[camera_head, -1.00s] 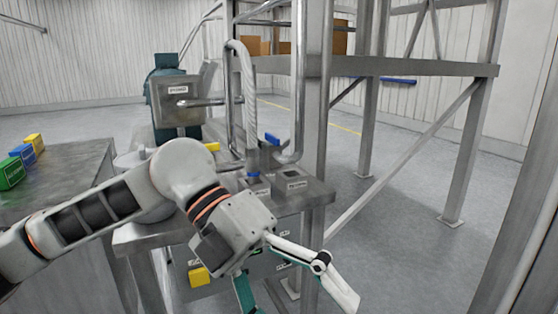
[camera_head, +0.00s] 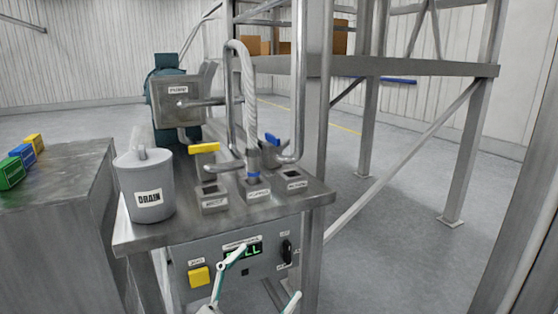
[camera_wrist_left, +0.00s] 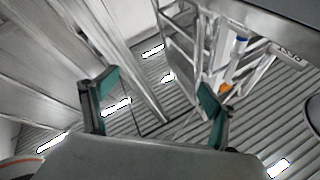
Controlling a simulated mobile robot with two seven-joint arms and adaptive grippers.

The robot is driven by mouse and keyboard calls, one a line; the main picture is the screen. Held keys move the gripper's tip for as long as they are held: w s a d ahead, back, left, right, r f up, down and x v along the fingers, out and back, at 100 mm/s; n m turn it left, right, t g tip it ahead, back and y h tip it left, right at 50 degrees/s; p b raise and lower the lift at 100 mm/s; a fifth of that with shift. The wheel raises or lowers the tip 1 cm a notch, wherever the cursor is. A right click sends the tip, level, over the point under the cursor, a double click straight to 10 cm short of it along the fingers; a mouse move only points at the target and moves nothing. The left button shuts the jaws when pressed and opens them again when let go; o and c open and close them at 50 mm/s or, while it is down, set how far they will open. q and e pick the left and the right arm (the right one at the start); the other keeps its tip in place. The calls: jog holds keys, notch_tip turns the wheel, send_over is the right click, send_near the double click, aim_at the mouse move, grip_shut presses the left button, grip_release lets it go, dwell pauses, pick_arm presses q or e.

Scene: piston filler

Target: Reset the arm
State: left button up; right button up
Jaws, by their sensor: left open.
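My left gripper (camera_head: 268,272) is low in the head view, in front of the machine's control panel. Its two fingers are spread apart with nothing between them. Most of my left arm is out of the head view. In the left wrist view the open gripper (camera_wrist_left: 157,92) shows two teal-padded fingers with an empty gap. One finger covers part of the green display (camera_head: 251,251). My right gripper is not in view.
The metal table (camera_head: 290,201) holds a grey drain pot (camera_head: 147,187), a yellow-handled valve (camera_head: 208,163) and a blue-handled valve (camera_head: 273,140). A yellow button (camera_head: 199,277) is on the panel. Coloured blocks (camera_head: 23,158) sit on the left counter. A steel frame (camera_head: 400,68) stands right.

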pick_arm(q)
jog(key=s+a+f+n+y, duration=0.2)
jog(key=a+f+n+y, duration=0.25)
jog(key=f, duration=0.75)
jog(key=s+a+f+n+y, duration=0.2)
jog(key=a+f+n+y, duration=0.3)
jog(key=f, duration=0.7)
jog(key=s+a+f+g+y, duration=0.2)
jog(key=s+a+f, duration=0.2)
jog(key=s+f, duration=0.3)
jog(key=s+a+f+n+g+y, duration=0.1)
jog(key=s+a+f+g+y, duration=0.1)
jog(key=s+f, duration=0.4)
notch_tip(320, 180, down, 3)
jog(key=shift+s+a+r+g+y, duration=0.1)
jog(key=shift+s+a+g+y, duration=0.3)
jog(key=shift+a+g, duration=0.55)
jog(key=shift+a, duration=0.15)
